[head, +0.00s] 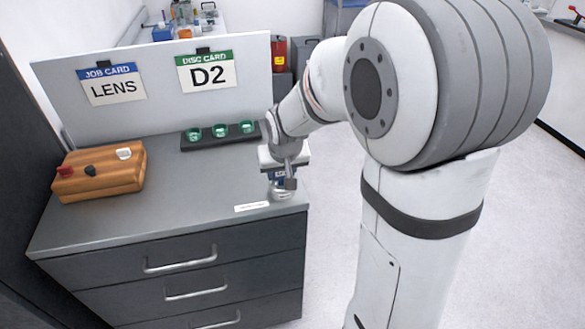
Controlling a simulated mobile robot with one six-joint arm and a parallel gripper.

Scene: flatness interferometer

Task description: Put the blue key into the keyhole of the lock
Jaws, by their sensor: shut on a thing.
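My gripper (284,178) is low over the right front corner of the grey cabinet top. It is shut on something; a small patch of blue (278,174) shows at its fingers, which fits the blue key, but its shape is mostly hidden. A small silvery metal piece (282,191) shows just below the fingers, near the cabinet's edge. I cannot tell whether it is the lock. No keyhole can be made out, and I cannot tell whether the blue piece touches the metal one.
A wooden block (100,178) with red, black and white pieces stands at the left of the cabinet top (190,185). A black tray (187,145) with green discs lies at the back. A white panel (155,120) with LENS and D2 cards stands behind. The middle is clear.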

